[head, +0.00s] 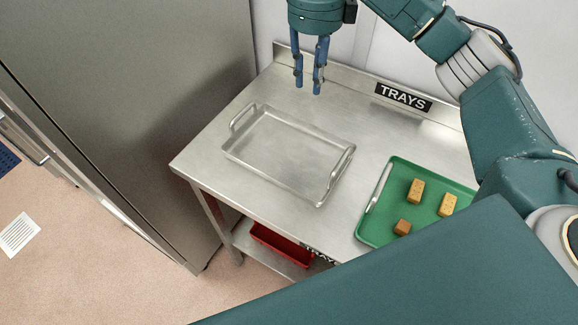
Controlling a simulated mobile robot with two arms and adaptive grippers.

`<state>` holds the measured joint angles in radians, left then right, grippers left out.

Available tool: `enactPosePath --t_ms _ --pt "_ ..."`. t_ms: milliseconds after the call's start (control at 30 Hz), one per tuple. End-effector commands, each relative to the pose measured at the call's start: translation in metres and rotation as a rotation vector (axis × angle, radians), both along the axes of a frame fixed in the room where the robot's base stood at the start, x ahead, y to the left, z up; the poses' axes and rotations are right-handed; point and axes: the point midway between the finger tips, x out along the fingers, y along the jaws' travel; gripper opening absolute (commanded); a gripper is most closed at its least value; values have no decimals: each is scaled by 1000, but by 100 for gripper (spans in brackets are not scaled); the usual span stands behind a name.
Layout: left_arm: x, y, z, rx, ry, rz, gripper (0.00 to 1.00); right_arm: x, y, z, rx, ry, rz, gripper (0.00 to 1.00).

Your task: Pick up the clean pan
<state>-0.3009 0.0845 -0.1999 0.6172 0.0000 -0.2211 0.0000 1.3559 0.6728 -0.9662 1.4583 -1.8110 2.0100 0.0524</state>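The clean pan (290,147) is a shallow, empty, rectangular silver metal pan with a raised handle at its left end and another at its right end. It lies flat on the steel table (352,112), left of the green tray. My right gripper (308,90) points down above the back of the table, behind the pan and apart from it. Its two blue fingers are spread with an empty gap between them. My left gripper is not in view.
A "TRAYS" label (403,97) marks the back ledge. A tall steel cabinet (150,90) stands left. A red bin (282,246) sits on the lower shelf.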

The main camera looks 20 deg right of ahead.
Motion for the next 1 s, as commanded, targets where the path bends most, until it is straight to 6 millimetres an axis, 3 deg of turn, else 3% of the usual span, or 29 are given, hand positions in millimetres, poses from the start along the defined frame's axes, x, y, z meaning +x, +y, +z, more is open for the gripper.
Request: enactPosePath --t_ms 33,233,600,767,1000 --pt "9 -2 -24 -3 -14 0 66 0 0 -24 1 -1 0 26" --pt "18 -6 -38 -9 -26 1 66 0 0 -40 1 -1 0 26" --pt "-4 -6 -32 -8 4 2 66 0 0 -87 0 1 0 26" --pt "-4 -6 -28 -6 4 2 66 0 -1 -97 0 2 0 26" --pt "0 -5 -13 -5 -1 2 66 0 -2 -133 0 3 -1 26"
